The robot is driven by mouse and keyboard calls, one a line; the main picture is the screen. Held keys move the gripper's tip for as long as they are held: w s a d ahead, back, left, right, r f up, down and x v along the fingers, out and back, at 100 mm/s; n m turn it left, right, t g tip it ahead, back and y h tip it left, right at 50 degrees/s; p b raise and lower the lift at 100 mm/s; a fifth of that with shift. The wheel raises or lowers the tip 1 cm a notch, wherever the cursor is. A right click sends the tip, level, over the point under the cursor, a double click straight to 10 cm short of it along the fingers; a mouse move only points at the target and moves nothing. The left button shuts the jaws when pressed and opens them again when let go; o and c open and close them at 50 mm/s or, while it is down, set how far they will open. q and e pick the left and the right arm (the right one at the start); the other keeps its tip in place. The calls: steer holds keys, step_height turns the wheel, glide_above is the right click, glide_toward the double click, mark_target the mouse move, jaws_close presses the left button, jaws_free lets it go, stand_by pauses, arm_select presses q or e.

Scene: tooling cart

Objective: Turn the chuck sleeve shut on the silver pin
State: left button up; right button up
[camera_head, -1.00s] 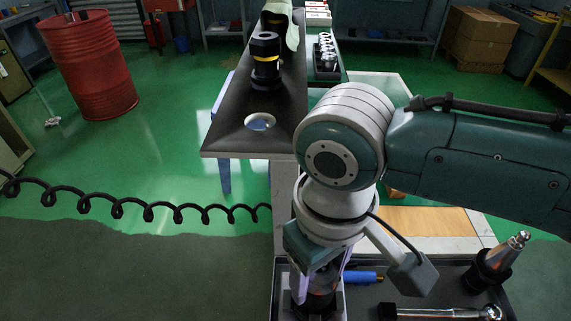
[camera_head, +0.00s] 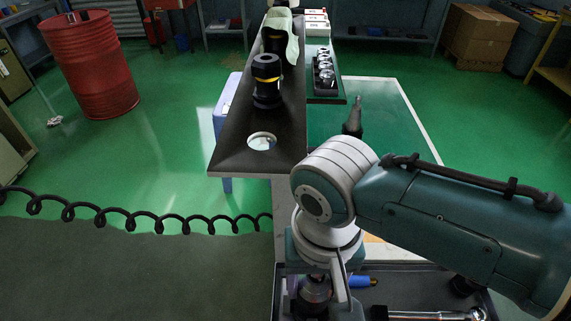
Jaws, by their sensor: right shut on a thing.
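My right gripper (camera_head: 316,285) is at the bottom of the view, pointing down over the cart's tray. Its fingers are shut around a dark, shiny round body with a coppery glint, which appears to be the chuck sleeve (camera_head: 313,289). My wrist hides its top, and the picture edge crops the area below. I cannot make out the silver pin at the chuck, nor whether the sleeve is tight. My left gripper is not in view.
The tray (camera_head: 408,275) holds a blue-handled tool (camera_head: 362,282) right beside the gripper and a silver tool (camera_head: 430,314) farther right. A black shelf (camera_head: 230,158) with a round hole carries a black, yellow-ringed holder (camera_head: 266,82). A grey tapered tool (camera_head: 353,116) stands behind my arm.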

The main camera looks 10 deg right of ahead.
steer(key=shift+m+p, duration=0.45)
steer(key=shift+m, duration=0.75)
steer(key=o, duration=1.4)
steer(key=shift+c, duration=0.2)
steer(key=shift+r, duration=0.1)
